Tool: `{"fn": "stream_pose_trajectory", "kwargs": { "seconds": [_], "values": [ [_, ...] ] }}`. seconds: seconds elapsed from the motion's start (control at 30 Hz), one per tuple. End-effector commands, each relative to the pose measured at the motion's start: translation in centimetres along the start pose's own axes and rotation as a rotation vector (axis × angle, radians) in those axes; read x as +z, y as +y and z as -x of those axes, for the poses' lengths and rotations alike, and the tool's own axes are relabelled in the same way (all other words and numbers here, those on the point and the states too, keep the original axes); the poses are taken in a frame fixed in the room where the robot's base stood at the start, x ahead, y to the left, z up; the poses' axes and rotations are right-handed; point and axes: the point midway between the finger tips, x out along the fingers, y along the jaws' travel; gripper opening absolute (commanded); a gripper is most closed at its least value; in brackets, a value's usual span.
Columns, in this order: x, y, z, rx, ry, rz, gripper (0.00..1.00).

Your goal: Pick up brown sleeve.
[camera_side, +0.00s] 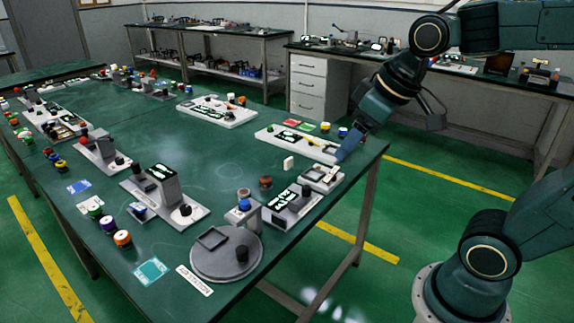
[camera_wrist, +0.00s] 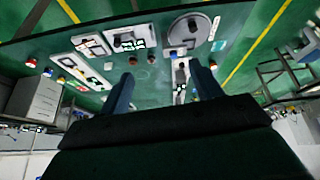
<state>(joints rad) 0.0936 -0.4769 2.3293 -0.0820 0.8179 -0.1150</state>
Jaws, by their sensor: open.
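The brown sleeve (camera_side: 265,182) is a short, small brown cylinder standing on the green table in the side view. In the wrist view, small dark brownish round things show beyond my fingers, but I cannot tell for sure which one is the sleeve. My gripper (camera_side: 346,152) is above the table's right edge, to the right of the sleeve and apart from it. In the wrist view its two blue fingers (camera_wrist: 162,86) are spread with nothing held between them.
A meter box (camera_side: 291,206) stands close to the right of the sleeve. The grey device (camera_side: 249,217) is in front, near a round grey plate (camera_side: 226,262). A white block (camera_side: 289,163) and a small fixture (camera_side: 321,178) are towards my gripper. Bare table lies left of the sleeve.

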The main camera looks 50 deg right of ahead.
Motion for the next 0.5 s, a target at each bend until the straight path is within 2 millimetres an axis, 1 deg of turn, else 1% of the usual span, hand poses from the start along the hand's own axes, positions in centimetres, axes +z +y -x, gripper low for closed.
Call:
{"fn": "stream_pose_trajectory", "kwargs": {
  "seconds": [0.03, 0.2, 0.37, 0.5],
  "values": [
    [-1.1, 0.4, -0.6, -0.003, -0.006, 0.008, 0.65],
    [-4.5, 1.7, -2.6, -0.016, -0.012, 0.047, 0.65],
    [-7.4, 3.3, -4.9, -0.031, -0.016, 0.082, 0.65],
    [-9.7, 4.8, -7.3, -0.045, -0.017, 0.108, 0.65]
  ]
}}
